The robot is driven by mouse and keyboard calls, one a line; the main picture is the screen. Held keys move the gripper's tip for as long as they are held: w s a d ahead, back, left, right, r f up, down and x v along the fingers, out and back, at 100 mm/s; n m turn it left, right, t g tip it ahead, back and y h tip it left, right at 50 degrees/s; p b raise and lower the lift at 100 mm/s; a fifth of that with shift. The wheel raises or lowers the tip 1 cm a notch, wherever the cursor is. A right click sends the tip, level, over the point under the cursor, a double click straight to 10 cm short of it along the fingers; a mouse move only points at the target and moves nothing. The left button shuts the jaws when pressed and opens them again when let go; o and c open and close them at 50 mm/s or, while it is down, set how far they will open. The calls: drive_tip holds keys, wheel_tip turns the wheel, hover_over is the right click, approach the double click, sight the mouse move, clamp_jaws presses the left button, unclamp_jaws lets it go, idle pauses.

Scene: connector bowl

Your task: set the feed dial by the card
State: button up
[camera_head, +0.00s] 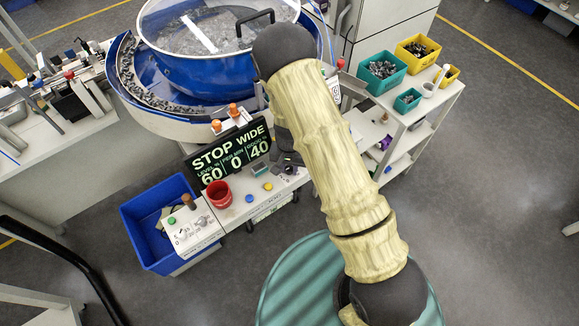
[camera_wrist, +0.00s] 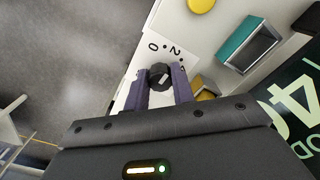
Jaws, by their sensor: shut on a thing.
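A small black dial (camera_wrist: 159,75) stands on a white panel (camera_wrist: 135,92) with printed numbers; a 0 and a 2 are readable, and another is cut off by a finger. A pale mark shows on the dial, but its exact setting is unclear. My gripper (camera_wrist: 160,88) is shut on the dial, with one purple finger on each side. In the head view my gripper is mostly hidden behind my arm, near the right end of the panel. A small white label (camera_head: 335,90) right of my arm is unreadable; I cannot tell if it is the card.
Near the dial are a teal box (camera_wrist: 249,45), a yellow button (camera_wrist: 201,4) and a blue button (camera_head: 249,198). The blue bowl (camera_head: 205,75) is behind.

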sight(289, 168)
drive_tip(key=shift+w, duration=0.1)
drive_tip(key=o, duration=1)
wheel_tip(289, 168, up, 18)
drive_tip(key=shift+f+b, duration=0.25)
drive_tip(key=shift+b, duration=0.7)
